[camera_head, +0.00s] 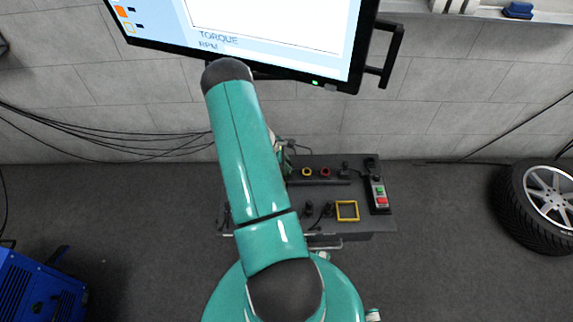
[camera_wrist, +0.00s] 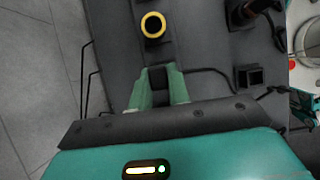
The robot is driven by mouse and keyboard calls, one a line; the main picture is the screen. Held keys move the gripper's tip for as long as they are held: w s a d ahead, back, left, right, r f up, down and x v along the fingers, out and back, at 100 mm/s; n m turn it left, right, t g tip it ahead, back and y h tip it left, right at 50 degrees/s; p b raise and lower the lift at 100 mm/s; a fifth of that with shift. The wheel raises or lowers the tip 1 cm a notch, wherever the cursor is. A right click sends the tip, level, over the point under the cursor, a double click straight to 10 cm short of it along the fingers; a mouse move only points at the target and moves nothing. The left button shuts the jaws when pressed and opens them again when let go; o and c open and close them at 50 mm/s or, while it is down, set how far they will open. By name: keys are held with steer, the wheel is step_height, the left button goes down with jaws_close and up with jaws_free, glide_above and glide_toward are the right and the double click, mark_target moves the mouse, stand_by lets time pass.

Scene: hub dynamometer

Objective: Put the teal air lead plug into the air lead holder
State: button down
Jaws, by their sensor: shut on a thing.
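My gripper (camera_wrist: 158,88) has its two pale green fingers closed on a dark piece (camera_wrist: 159,78), which I take to be the air lead plug; its teal colour cannot be told apart here. A dark lead (camera_wrist: 207,72) runs from beside the fingers to the right. A yellow-ringed dark fitting (camera_wrist: 153,25) stands just ahead of the fingers on the grey bench top. A small black square socket (camera_wrist: 250,76) is to the right. I cannot tell which fitting is the air lead holder. In the head view my arm hides the gripper and plug.
The dark bench (camera_head: 330,237) carries a yellow ring (camera_head: 307,172), a red ring (camera_head: 325,173), a yellow square frame (camera_head: 347,210) and a red-green button box (camera_head: 379,195). A monitor (camera_head: 240,38) hangs above.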

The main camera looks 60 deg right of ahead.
steer(key=shift+r, duration=1.5)
